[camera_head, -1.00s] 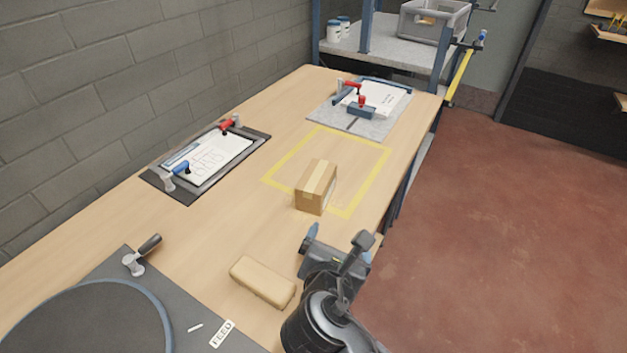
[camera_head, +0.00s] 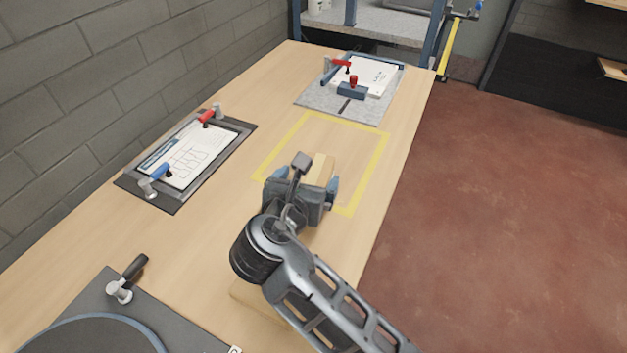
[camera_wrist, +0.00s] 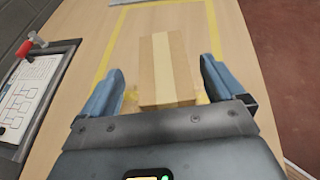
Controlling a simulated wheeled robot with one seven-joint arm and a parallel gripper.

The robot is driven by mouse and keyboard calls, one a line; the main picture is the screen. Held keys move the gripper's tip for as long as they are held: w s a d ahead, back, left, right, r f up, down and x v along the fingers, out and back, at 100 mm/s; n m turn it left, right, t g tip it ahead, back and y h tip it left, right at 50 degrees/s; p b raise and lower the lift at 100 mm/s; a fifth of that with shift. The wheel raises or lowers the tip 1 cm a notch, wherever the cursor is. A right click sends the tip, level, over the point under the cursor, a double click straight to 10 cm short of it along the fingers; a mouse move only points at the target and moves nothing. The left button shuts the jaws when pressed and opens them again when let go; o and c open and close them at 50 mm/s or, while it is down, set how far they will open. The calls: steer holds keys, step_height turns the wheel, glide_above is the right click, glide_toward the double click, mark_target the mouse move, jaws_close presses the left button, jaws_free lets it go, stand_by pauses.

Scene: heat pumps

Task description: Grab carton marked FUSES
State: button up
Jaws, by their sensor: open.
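A brown carton with a pale tape strip (camera_wrist: 167,70) stands on the wooden table, inside the yellow taped outline. No marking on it can be read from these views. My gripper (camera_wrist: 160,85) is open, with one blue finger on each side of the carton's near end in the wrist view. I cannot tell whether the fingers touch it. In the head view, my gripper (camera_head: 304,190) hides most of the carton (camera_head: 322,170); only its top shows behind the gripper.
A dark framed board with a sheet and clamps (camera_head: 190,150) lies at left. A grey plate with a red-knobbed fixture (camera_head: 350,90) is at the back. A tan block (camera_head: 255,300) lies partly under my arm. The table's right edge is close to the carton.

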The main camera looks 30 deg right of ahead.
mark_target(314, 174)
steer(key=x, duration=0.4)
steer(key=shift+d+f, duration=0.1)
steer(key=shift+d, duration=0.1)
steer(key=c, duration=1.2)
